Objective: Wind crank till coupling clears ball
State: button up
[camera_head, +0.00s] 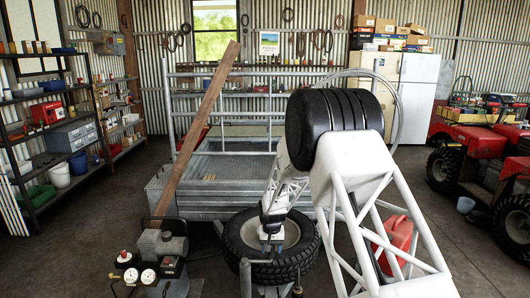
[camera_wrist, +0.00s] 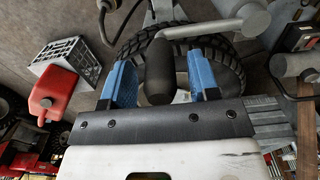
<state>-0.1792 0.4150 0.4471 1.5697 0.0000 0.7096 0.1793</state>
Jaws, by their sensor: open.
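My gripper (camera_head: 269,241) points down in front of the trailer (camera_head: 215,170) in the head view. In the wrist view its two blue fingers (camera_wrist: 161,64) are spread apart, with a dark cylindrical crank grip (camera_wrist: 159,75) between them. I see a gap on each side of the grip. A grey metal arm (camera_wrist: 196,28) runs from near the grip's top to a rounded end at the upper right. In the head view the crank is mostly hidden behind my gripper. I cannot make out the coupling or the ball in either view.
A knobbly tyre (camera_head: 238,262) lies behind the crank. A compressor (camera_head: 163,247) and leaning plank (camera_head: 205,115) are left of it. A red fuel can (camera_head: 397,240) stands right, and a red quad (camera_head: 475,150) farther right. A pale crate (camera_wrist: 66,62) shows in the wrist view.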

dwell(0.6)
grip_shut()
jog(key=shift+w, duration=0.15)
